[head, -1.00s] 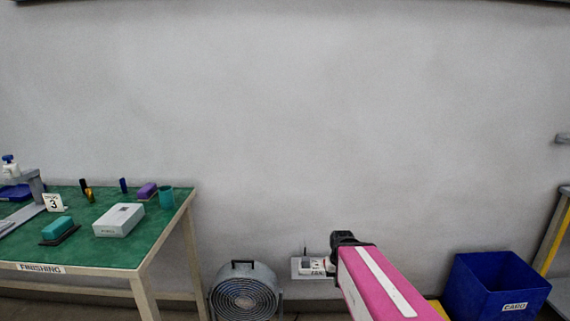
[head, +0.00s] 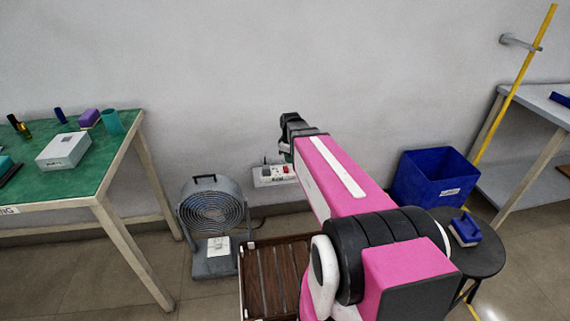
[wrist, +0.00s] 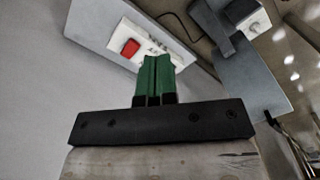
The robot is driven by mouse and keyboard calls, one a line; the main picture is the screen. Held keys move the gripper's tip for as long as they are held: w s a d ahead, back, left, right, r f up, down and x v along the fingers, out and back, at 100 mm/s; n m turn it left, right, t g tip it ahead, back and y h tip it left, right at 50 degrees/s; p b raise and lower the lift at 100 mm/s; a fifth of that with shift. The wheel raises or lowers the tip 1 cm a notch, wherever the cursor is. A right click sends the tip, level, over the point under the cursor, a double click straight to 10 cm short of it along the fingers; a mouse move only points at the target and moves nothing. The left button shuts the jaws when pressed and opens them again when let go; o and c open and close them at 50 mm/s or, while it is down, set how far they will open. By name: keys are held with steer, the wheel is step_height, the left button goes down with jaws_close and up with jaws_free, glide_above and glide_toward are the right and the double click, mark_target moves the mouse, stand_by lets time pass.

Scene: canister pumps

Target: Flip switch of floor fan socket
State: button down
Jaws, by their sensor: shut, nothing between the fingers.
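The floor fan socket (head: 266,177) is a white block on a pale plate low on the wall, just right of the floor fan (head: 212,208). In the wrist view the socket (wrist: 148,45) shows at the top, with a red rocker switch (wrist: 130,47) at its left end. My gripper (wrist: 155,62) has its green fingers shut together and empty. The fingertips point toward the socket, just right of and below the red switch in the picture; whether they touch it I cannot tell.
A green-topped table (head: 100,160) stands at the left. A slatted brown crate (head: 272,275) lies in front of the socket. A blue bin (head: 432,180), a round black stool (head: 475,258) and a grey bench (head: 545,120) are at the right. A dark cable runs near the fan.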

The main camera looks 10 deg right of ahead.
mark_target(286, 168)
steer(key=w+r+n, duration=0.2)
steer(key=w+n, duration=0.6)
steer(key=w, duration=0.3)
steer(key=shift+r, duration=0.3)
steer(key=shift+f, duration=0.1)
step_height(286, 168, down, 14)
steer(key=shift+r, duration=0.1)
steer(key=shift+f, duration=0.25)
stand_by(0.4)
steer(key=shift+s, duration=0.2)
steer(key=shift+s+r, duration=0.3)
steer(key=shift+s, duration=0.3)
step_height(286, 168, up, 11)
stand_by(0.5)
